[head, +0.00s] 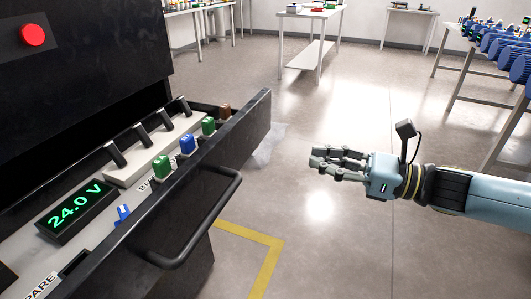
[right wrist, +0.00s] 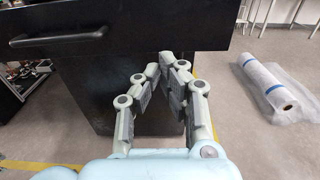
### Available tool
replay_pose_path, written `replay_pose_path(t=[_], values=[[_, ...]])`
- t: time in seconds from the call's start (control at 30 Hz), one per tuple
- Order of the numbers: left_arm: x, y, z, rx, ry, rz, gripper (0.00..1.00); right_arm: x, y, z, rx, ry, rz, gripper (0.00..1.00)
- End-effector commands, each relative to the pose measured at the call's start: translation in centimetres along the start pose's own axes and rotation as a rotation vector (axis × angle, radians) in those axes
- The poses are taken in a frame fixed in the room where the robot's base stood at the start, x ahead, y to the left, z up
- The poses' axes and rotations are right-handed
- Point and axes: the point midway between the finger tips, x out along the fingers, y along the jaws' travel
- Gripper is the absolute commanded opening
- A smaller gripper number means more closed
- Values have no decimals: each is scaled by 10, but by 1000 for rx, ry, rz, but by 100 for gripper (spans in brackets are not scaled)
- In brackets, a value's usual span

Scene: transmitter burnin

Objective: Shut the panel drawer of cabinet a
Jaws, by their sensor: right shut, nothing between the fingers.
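The panel drawer (head: 150,240) of the black cabinet (head: 100,60) stands pulled out at the left in the head view. Its black bar handle (head: 208,222) is on the front face. Inside are a green 24.0 V display (head: 75,212), black switches and coloured plugs. My right gripper (head: 318,160) is shut and empty, to the right of the drawer front and apart from it. In the right wrist view, my fingers (right wrist: 168,65) point toward the dark drawer front (right wrist: 190,22), with the handle (right wrist: 58,36) at upper left. My left gripper is not in view.
A red button (head: 33,36) is on the cabinet's upper part. Yellow tape (head: 262,262) marks the floor before the cabinet. Open floor lies around my right arm. A roll of clear wrap (right wrist: 270,90) lies on the floor. White tables (head: 308,42) stand at the back.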

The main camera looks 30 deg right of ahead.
Motion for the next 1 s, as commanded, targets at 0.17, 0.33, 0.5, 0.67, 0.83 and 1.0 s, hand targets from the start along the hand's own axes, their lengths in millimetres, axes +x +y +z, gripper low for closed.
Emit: replay_pose_path(t=[0.17, 0.33, 0.5, 0.67, 0.83, 1.0], values=[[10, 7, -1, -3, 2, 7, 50, 37, -1, 0, 0, -8, -6, 0], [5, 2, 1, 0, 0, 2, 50, 74, -2, 3, 3, -8, -8, 0], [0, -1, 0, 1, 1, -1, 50, 103, -2, 4, 4, -7, -6, 0], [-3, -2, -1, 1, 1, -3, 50, 120, -2, 2, 4, -3, -7, 0], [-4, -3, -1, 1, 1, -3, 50, 125, -2, 1, 4, -1, -5, 0], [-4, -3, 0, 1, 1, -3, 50, 125, -1, 0, 3, -1, -5, 0]])
